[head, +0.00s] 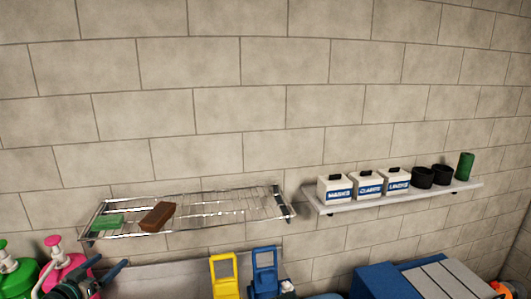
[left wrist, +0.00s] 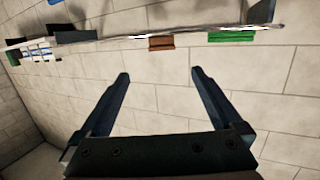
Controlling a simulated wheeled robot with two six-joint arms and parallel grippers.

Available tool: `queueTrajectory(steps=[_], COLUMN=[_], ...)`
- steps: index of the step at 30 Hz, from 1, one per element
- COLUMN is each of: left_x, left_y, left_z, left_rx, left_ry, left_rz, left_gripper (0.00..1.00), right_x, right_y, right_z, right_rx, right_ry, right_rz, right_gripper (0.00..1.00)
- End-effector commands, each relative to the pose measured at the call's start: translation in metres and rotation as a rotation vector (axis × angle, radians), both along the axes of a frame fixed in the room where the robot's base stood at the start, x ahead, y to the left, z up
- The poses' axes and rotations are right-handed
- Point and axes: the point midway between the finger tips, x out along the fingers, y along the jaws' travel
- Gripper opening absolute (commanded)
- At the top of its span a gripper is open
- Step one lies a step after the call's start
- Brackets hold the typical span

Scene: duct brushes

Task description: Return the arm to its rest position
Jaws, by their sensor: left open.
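My left gripper (head: 108,263) shows at the lower left of the head view, below the wire rack. In the left wrist view its two dark fingers (left wrist: 161,73) stand wide apart with only bare wall between them, so it is open and empty. A brown brush block (head: 157,216) and a green block (head: 107,221) lie on the left part of the wire rack (head: 225,205). In the left wrist view the brown block (left wrist: 161,43) and green block (left wrist: 231,37) show beyond the fingertips, apart from them. My right gripper is not in view.
A wall shelf (head: 400,200) at right holds white labelled boxes (head: 368,186), black cups (head: 423,178) and a green cylinder (head: 464,166). Below are pink (head: 66,270) and green (head: 20,275) bottles near my gripper, yellow (head: 224,278) and blue (head: 265,275) items, and a blue box (head: 375,280).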

Motion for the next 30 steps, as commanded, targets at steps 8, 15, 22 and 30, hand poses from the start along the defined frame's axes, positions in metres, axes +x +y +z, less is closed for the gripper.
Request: queueTrajectory(steps=[8, 15, 22, 30], left_x=[0.009, 0.017, 0.017, -0.026], left_y=[-0.035, -0.084, -0.162, -0.299], left_z=[-0.024, -0.059, -0.118, -0.243], left_rx=[-0.019, -0.042, -0.063, -0.013], left_ry=[0.063, 0.163, 0.35, 0.806], left_rz=[-0.072, -0.166, -0.302, -0.464], left_gripper=[1.0, 1.0, 1.0, 1.0], right_x=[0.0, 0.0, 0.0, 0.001], right_y=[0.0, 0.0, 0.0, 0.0], right_z=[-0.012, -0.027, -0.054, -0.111], right_rx=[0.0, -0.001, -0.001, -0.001], right_ry=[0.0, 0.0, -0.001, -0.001], right_rz=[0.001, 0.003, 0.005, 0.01], right_gripper=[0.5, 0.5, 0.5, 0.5])
